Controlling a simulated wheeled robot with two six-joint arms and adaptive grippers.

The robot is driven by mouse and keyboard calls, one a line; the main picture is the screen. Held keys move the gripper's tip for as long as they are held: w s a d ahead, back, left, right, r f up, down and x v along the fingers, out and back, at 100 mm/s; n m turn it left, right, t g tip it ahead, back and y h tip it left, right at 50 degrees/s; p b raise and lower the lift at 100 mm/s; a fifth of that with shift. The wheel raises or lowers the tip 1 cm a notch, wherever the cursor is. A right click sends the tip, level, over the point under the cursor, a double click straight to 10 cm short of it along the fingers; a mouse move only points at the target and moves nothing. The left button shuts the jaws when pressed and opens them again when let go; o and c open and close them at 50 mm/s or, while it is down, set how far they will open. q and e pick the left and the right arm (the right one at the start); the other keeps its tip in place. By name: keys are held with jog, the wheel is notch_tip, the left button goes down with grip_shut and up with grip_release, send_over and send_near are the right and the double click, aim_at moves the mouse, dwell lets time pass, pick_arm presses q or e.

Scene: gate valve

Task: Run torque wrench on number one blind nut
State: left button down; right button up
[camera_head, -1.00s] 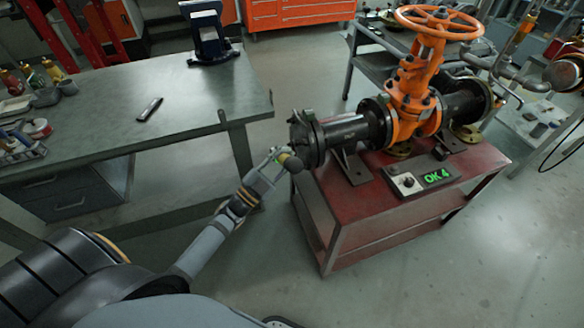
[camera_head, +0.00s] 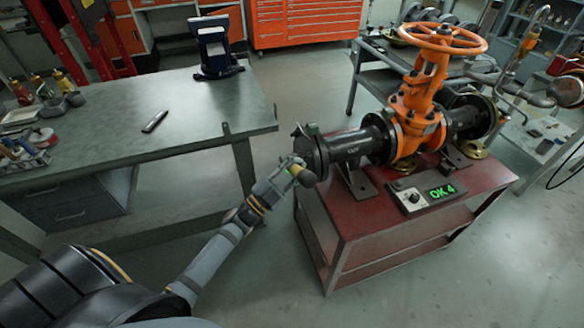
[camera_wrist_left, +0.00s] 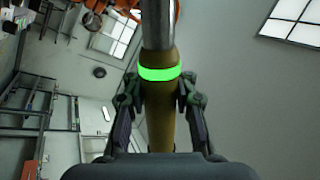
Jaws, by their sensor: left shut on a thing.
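My left gripper (camera_head: 285,170) is shut on the torque wrench (camera_wrist_left: 160,115). In the left wrist view its yellow-brown handle stands between both fingers, with a lit green ring and a grey metal shaft above. In the head view the wrench (camera_head: 305,177) shows only as a short yellowish and dark end. It is just below and in front of the dark blind flange (camera_head: 311,153) at the pipe's near left end. I cannot tell whether it touches the flange. Number one nut cannot be made out. A control box display (camera_head: 441,191) reads green "OK 4". My right gripper is not in view.
The orange gate valve (camera_head: 420,110) and its dark pipe sit on a red stand (camera_head: 345,225). A grey workbench (camera_head: 100,130) on the left holds a dark flat object (camera_head: 155,121) and small tools. Floor is open between bench and stand.

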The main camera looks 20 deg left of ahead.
pick_arm(q)
jog(key=shift+w+d+r, duration=0.15)
jog(key=shift+w+d, duration=0.35)
jog(key=shift+s+r, duration=0.1)
dwell(0.7)
jog(key=shift+w+d, duration=1.15)
jog(key=shift+d, duration=0.05)
jog(key=shift+w+d+p, duration=0.15)
jog(key=shift+d+p, duration=0.05)
jog(key=shift+p, duration=0.2)
dwell(0.6)
jog(key=shift+a, duration=0.1)
dwell(0.8)
jog(key=shift+a, duration=0.1)
